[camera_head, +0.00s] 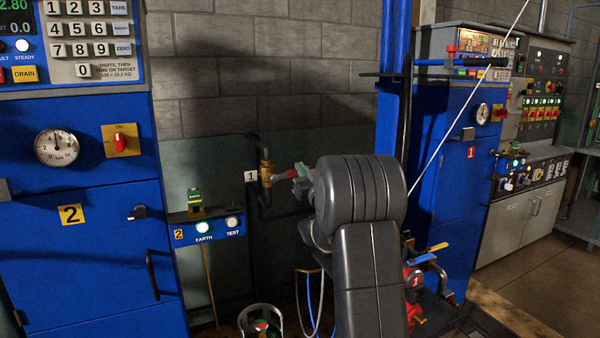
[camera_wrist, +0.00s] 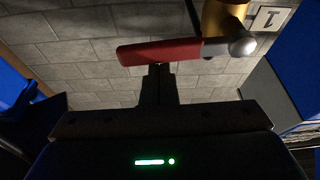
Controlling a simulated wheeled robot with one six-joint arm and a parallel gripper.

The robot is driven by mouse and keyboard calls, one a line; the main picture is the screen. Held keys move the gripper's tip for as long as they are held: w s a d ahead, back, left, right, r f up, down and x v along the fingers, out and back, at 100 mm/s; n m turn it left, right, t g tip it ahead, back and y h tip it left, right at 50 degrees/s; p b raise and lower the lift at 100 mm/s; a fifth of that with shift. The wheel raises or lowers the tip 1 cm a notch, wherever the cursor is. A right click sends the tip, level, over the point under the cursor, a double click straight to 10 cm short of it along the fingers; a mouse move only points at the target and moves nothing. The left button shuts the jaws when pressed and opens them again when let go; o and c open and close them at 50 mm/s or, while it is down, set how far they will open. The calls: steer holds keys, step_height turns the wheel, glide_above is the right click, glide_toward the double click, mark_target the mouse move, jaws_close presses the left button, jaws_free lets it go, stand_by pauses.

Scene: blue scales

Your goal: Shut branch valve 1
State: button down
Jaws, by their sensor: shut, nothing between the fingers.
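Branch valve 1 is a brass valve (camera_head: 266,168) on a pipe at the back wall, beside a white "1" plate (camera_head: 251,176). Its red lever (camera_head: 284,174) sticks out to the right, roughly across the upright brass body. In the wrist view the red lever (camera_wrist: 160,51) lies nearly level, with a silver pivot end at the brass body (camera_wrist: 222,18). My gripper (camera_wrist: 158,70) is shut and empty, its fingertips at the lower edge of the lever's middle. I cannot tell whether they touch it. In the head view my arm hides most of the gripper.
A blue cabinet marked 2 (camera_head: 70,270) stands at left, with a small EARTH/TEST panel (camera_head: 205,230) beside it. A blue cabinet marked 1 (camera_head: 455,170) stands at right. A blue post (camera_head: 393,60) rises behind my arm.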

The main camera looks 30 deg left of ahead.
steer(key=shift+f+m+t, duration=0.3)
steer(key=shift+f+m, duration=0.1)
steer(key=shift+m, duration=0.3)
step_height(320, 180, up, 5)
steer(key=p, duration=0.1)
steer(key=v, duration=1)
steer(key=shift+f+b, duration=0.35)
steer(key=shift+b, duration=0.05)
steer(key=w+a, duration=0.6)
steer(key=a, duration=0.1)
steer(key=shift+a+f+b, duration=0.15)
steer(key=shift+f+b, duration=0.2)
